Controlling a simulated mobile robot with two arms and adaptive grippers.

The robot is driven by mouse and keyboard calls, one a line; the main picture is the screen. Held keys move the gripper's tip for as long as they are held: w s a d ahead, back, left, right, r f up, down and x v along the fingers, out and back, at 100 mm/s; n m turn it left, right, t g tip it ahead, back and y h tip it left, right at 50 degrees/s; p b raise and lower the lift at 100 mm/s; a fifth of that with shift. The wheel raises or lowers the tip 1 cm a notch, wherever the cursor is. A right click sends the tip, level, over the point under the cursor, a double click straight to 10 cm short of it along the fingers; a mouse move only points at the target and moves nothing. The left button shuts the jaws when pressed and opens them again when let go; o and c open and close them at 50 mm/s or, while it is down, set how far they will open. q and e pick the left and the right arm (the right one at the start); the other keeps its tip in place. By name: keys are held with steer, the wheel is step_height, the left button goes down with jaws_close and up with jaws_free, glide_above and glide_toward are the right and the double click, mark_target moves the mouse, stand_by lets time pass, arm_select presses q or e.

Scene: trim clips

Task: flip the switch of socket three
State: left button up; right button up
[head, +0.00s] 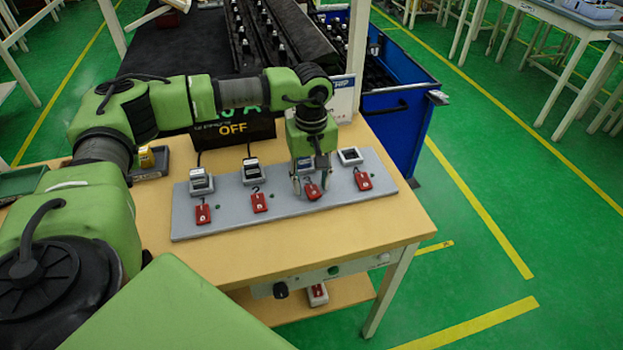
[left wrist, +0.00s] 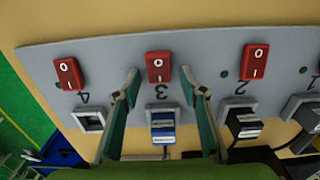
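A grey board (head: 285,205) lies on the wooden table with a row of sockets and red switches. The red switch of socket three (left wrist: 159,67) bears white 0 and I marks; it also shows in the head view (head: 312,192). Which way it is tipped I cannot tell. Socket three, by the printed 3, holds a blue-and-white plug (left wrist: 162,132). My left gripper (left wrist: 159,74) is open and empty, its fingertips apart on either side of that switch. In the head view, my left gripper (head: 311,185) points down over the board. My right gripper is not in view.
Switch four (left wrist: 68,74) and its empty socket (left wrist: 90,120) lie to one side, switch two (left wrist: 254,61) and its plugged socket to the other. A dark screen (head: 232,128) reading OFF stands behind the board. A blue bin (head: 392,130) is beyond the table.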

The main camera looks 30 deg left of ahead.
arm_select(q)
steer(key=shift+f, duration=0.15)
steer(key=c, duration=0.9)
steer(key=shift+c, duration=1)
steer(key=shift+s+d+f+t+y+b, duration=0.15)
steer(key=shift+t+y+b, duration=0.3)
steer(key=shift+b, duration=0.3)
steer(key=t+y+b, duration=0.1)
steer(key=b, duration=0.1)
steer(key=t+y+b, duration=0.1)
steer(key=b, duration=0.1)
steer(key=shift+s+d, duration=0.1)
steer(key=shift+d, duration=0.15)
steer(key=shift+r+y+b, duration=0.2)
steer(key=shift+y+b, duration=0.15)
steer(key=shift+b, duration=0.25)
steer(key=shift+s+r, duration=0.1)
steer(key=shift+r, duration=0.05)
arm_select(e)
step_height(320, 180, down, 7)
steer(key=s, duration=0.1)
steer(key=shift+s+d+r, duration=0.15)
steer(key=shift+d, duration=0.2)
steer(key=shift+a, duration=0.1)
